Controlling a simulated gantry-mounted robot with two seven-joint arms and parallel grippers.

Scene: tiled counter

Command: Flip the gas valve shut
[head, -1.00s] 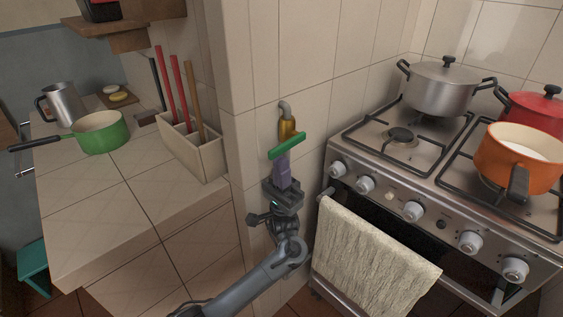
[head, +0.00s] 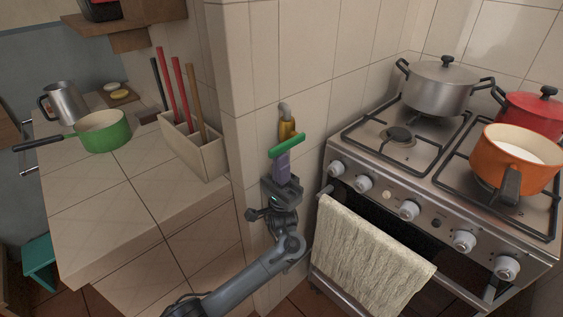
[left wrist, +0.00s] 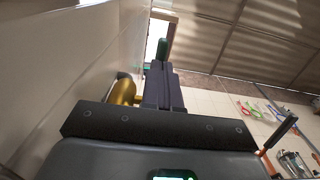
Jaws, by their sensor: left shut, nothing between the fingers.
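The gas valve is a brass body (head: 287,129) on a grey pipe against the tiled wall, with a green lever (head: 288,145) that lies crosswise to the pipe, slightly slanted. In the left wrist view the brass body (left wrist: 123,92) is left of the fingers and the green lever (left wrist: 163,48) shows beyond their tips. My left gripper (head: 283,160) is shut and empty, its purple fingers just below the lever's middle. I cannot tell whether they touch it. It also shows in the left wrist view (left wrist: 160,68). My right gripper is not in view.
The stove (head: 340,178) stands close on the right, with an orange pot (head: 532,172), a steel pot (head: 440,92) and a towel (head: 365,250) on its front rail. On the left, the tiled counter (head: 95,215) holds a utensil box (head: 205,160) and a green pan (head: 105,138).

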